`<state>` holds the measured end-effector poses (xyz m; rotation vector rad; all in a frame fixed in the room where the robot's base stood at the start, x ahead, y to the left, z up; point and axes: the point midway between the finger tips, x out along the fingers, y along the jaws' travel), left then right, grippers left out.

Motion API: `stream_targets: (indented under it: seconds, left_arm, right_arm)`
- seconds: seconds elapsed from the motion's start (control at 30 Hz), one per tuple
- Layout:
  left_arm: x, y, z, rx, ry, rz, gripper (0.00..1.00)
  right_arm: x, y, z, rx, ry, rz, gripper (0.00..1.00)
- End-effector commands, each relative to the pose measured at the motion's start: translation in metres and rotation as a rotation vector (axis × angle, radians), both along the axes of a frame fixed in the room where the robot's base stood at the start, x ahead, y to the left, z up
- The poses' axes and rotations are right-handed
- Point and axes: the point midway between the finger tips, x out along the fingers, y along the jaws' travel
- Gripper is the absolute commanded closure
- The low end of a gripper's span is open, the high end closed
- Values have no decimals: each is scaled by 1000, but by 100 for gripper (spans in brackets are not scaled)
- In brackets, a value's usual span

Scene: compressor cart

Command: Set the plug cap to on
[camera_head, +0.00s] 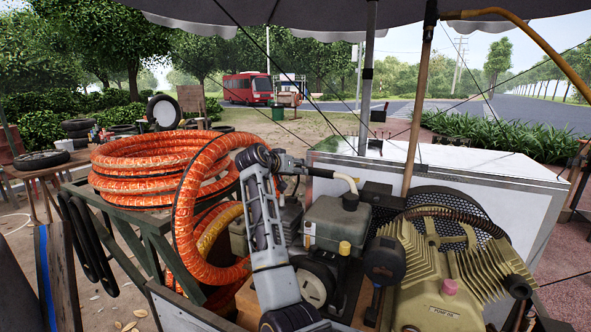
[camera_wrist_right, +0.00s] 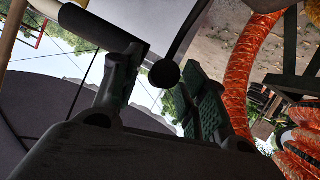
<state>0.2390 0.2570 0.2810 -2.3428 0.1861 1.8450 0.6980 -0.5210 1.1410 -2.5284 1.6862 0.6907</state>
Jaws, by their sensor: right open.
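My right gripper (camera_head: 291,164) is in the head view above the engine, at the end of my raised grey arm. Its two fingers show apart in the right wrist view (camera_wrist_right: 162,64), with nothing clamped between them. A dark round knob (camera_wrist_right: 165,73) appears in the gap between the fingertips; contact cannot be told. In the head view a black cap (camera_head: 350,201) sits on the grey tank, a yellow cap (camera_head: 345,247) stands below it, and a pink cap (camera_head: 449,287) sits on the pump. I cannot tell which is the plug cap. My left gripper is out of view.
A coiled orange hose (camera_head: 150,165) stands at left, with a loop beside my arm. The finned pump (camera_head: 455,265) fills the right. A wooden pole (camera_head: 416,110) rises behind the engine. A white box (camera_head: 480,170) stands behind.

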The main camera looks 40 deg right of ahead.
Motion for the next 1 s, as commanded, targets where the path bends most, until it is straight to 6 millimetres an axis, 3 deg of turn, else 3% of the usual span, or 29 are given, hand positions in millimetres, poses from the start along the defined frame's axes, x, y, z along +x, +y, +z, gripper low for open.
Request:
stream_targets:
  seconds: [0.17,0.5,1.0]
  left_arm:
    - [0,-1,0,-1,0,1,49]
    - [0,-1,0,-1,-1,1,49]
    - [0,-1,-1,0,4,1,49]
  right_arm:
    - [0,0,0,0,0,0,57]
    - [0,0,0,1,0,0,100]
    - [0,1,-1,-9,-3,0,100]
